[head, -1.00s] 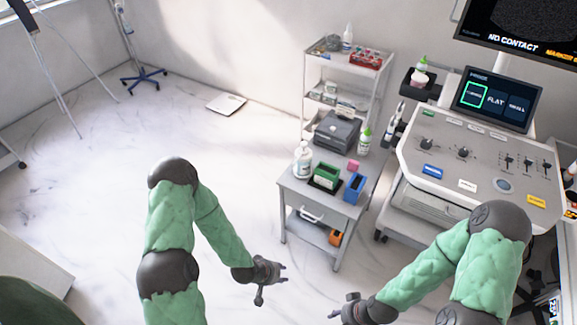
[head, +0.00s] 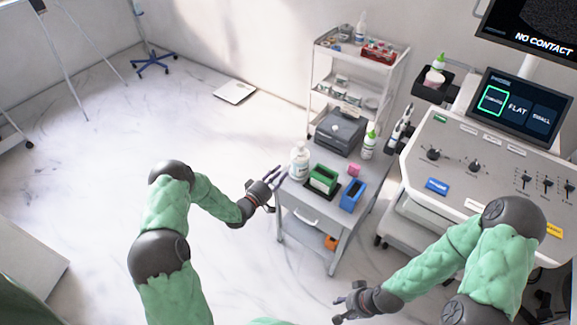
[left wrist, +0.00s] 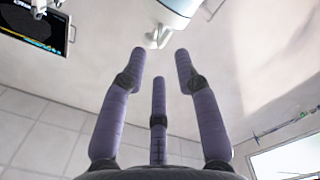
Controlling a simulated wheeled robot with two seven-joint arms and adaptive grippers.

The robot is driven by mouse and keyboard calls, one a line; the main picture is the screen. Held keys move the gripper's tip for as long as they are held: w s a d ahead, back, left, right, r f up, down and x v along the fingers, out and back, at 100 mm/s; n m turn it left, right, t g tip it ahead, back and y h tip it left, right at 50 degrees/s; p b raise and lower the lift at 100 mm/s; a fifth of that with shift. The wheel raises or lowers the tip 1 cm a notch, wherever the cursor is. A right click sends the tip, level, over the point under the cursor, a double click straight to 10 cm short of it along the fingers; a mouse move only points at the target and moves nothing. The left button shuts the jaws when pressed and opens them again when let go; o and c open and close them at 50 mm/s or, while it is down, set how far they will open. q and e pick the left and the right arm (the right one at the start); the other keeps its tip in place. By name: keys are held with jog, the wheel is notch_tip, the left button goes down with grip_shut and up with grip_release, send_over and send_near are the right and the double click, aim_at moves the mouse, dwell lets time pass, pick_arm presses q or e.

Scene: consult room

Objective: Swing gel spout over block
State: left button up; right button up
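A white pump bottle (head: 299,162), whose top looks like the gel spout, stands upright at the left back of the grey cart. Its spout direction is too small to tell. A small pink block (head: 354,170) lies on the cart top to its right, beyond a green box (head: 323,179) and a blue box (head: 352,194). My left gripper (head: 275,183) is at the cart's left edge, just left of the bottle and apart from it. Its fingers are spread and empty, also in the left wrist view (left wrist: 160,72). My right gripper (head: 345,304) is open and empty, low in front of the cart.
A dark grey device (head: 340,133) and a green-capped bottle (head: 369,143) stand behind on the cart. A white shelf rack (head: 362,75) is at the back. The ultrasound console (head: 470,160) stands at right.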

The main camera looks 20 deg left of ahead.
aim_at(289, 164)
pick_arm(q)
jog(key=b+x, duration=0.1)
jog(key=x, duration=0.5)
jog(key=shift+w+d, duration=0.15)
jog(key=shift+w, duration=0.05)
grip_shut()
